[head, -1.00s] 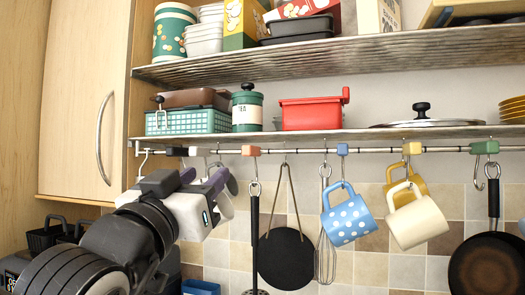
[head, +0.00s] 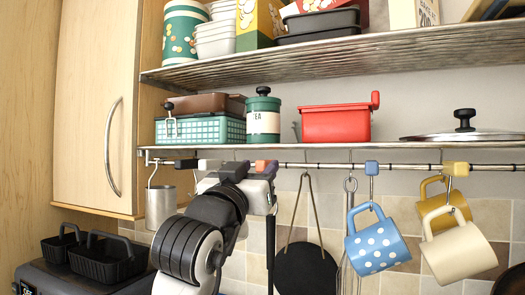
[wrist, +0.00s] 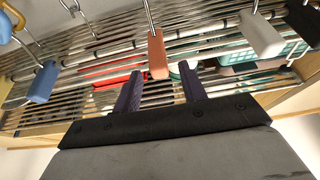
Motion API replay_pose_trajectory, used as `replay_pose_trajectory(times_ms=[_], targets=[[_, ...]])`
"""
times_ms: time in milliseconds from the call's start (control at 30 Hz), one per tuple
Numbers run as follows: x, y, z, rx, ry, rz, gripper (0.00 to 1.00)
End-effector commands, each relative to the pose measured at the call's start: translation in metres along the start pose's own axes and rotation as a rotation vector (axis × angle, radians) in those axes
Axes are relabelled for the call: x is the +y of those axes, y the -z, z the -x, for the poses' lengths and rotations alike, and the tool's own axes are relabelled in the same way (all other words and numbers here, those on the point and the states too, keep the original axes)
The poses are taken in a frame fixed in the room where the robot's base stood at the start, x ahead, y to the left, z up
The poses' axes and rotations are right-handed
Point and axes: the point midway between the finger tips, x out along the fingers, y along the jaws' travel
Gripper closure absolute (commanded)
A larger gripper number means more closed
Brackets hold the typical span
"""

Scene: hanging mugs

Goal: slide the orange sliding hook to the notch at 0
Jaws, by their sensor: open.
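The orange sliding hook (head: 262,165) is on the rail under the lower shelf, partly hidden by my gripper in the head view. In the wrist view its salmon-orange block (wrist: 157,55) shows just beyond the fingertips, roughly in line with the gap. My gripper (wrist: 158,82) is open, its two dark purple fingers apart with nothing gripped. In the head view my gripper (head: 259,172) is at the orange hook, just under the rail. A dark-handled utensil hangs below the hook, mostly hidden by my arm. I cannot make out the notch at 0 or any number on the rail (head: 300,165).
A white hook (wrist: 262,35) is right of the orange one in the wrist view, with a black hook (wrist: 306,22) beyond. A blue hook (wrist: 42,82) is to the left.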

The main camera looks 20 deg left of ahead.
Motion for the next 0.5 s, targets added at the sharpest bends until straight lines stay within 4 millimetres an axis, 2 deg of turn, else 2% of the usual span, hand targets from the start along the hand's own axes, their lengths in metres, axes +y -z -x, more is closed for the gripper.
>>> replay_pose_trajectory(times_ms=[33,200,500], targets=[[0.0,0.002,-0.01,-0.003,-0.001,0.002,0.58],[0.0,0.001,-0.027,-0.001,-0.001,0.002,0.58],[0.0,-0.001,-0.032,0.0,0.0,0.0,0.58]])
